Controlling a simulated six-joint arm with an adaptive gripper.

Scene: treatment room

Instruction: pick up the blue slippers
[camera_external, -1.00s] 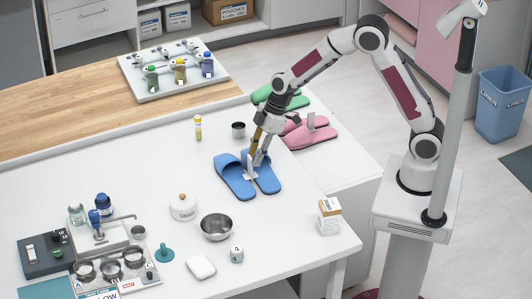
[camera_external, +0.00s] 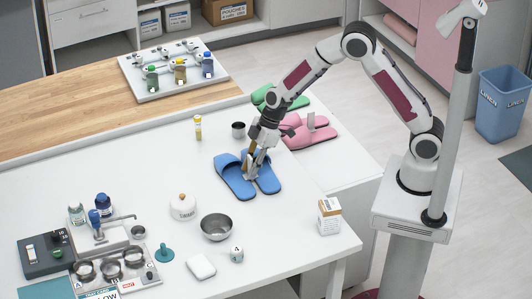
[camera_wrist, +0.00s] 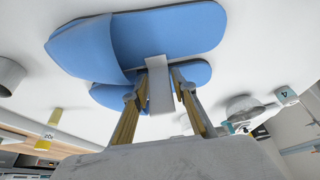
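The blue slippers (camera_external: 233,177) lie side by side on the white table, with a pale upright strip between them. In the wrist view, the slippers (camera_wrist: 165,30) fill the top, and the pale strip (camera_wrist: 159,88) stands in front of them. My gripper (camera_external: 254,170) points down at the slippers. In the wrist view, the fingers of my gripper (camera_wrist: 160,88) are on both sides of the strip, with their tips close against it. It looks shut on the strip. The slippers still appear to rest on the table. The fingers partly hide the second slipper.
Pink slippers (camera_external: 322,136) and green slippers (camera_external: 266,98) lie behind, to the right. A small dark cup (camera_external: 238,130) and a yellow-labelled vial (camera_external: 198,128) stand nearby.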

